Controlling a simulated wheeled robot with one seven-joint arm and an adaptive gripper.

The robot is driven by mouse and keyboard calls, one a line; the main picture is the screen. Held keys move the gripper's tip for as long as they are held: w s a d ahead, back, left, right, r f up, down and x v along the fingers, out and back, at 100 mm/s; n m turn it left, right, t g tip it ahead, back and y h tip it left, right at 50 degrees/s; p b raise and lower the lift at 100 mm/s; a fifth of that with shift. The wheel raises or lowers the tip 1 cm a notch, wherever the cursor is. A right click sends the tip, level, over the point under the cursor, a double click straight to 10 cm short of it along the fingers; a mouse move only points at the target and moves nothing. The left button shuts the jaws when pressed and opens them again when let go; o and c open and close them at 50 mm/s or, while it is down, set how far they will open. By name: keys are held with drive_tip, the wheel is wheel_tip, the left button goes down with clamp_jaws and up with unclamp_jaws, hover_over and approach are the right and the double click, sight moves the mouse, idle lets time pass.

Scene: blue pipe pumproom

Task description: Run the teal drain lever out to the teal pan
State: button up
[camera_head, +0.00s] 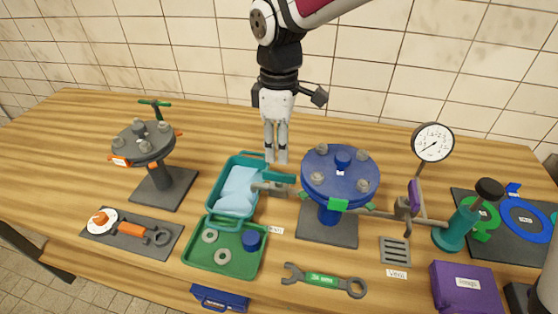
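The teal pan (213,203) stands left of centre, with pale blue contents that look like water. A teal lever (281,178) lies roughly level above a grey valve body (271,190) at the pan's right edge. My gripper (276,160) points down behind the lever, its tips near the pan's far right corner. Its two fingers show side by side with a narrow gap. I see nothing between them, and contact with the lever cannot be made out.
A blue flanged stand (340,175) is close on the right, with a gauge (433,142) beyond. A grey flanged stand (146,142) is at left. A green tray (195,252) sits before the pan; a wrench (323,280) lies in front. The back left bench is clear.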

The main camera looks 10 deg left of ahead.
wheel_tip(320, 180, up, 4)
drive_tip(key=shift+r, duration=0.2)
drive_tip(key=shift+d, duration=0.1)
drive_tip(key=s+d+r+m+t, duration=0.1)
drive_tip(key=s+d+r+m, duration=0.15)
drive_tip(key=d, duration=0.35)
drive_tip(key=s+d+r+m+t, duration=0.1)
drive_tip(key=s+d+r+m, duration=0.1)
drive_tip(key=d+m, duration=0.35)
drive_tip(key=s+d+r+m+t, duration=0.1)
drive_tip(key=s+d+r, duration=0.15)
drive_tip(key=d, duration=0.45)
drive_tip(key=s+d+f+m+t, duration=0.1)
drive_tip(key=s+d+m+t, duration=0.1)
drive_tip(key=s+d+m, duration=0.7)
drive_tip(key=s+d, duration=0.2)
drive_tip(key=s, duration=0.1)
drive_tip(key=shift+d, duration=0.1)
idle(4.3)
